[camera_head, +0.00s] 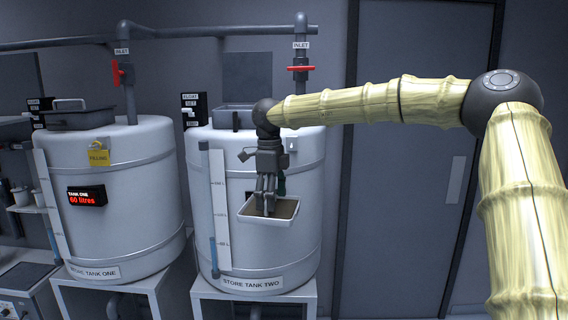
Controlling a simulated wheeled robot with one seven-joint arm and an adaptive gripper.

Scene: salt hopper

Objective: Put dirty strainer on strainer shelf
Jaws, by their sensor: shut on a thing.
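My gripper (266,204) points down in front of the tank labelled STORE TANK TWO (300,165). It is shut on the dirty strainer (282,222), a shallow rectangular tray with a white rim and a brownish inside. The strainer hangs in the air in front of the tank wall, roughly level. My fingers hide part of its inside, and the exact grip point is unclear. At the far left edge, a small shelf (28,208) carries pale items; I cannot tell whether it is the strainer shelf.
The tank labelled STORE TANK ONE (115,185) stands left, with a dark lidded opening (80,119) and a display reading 60 litres. Inlet pipes with red valves (300,68) run above. A box-like device (28,285) sits at lower left. A grey door (400,210) is behind my arm.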

